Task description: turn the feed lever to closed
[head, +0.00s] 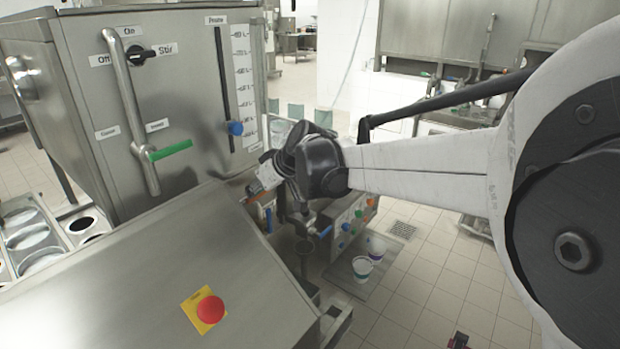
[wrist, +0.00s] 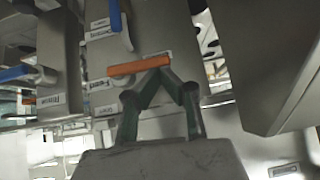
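In the head view, a green-handled lever (head: 170,150) is on the tank, a blue handle (head: 325,232) is right of the orange one, and a red stop button (head: 210,309) is in front. Cups (head: 362,267) stand below.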

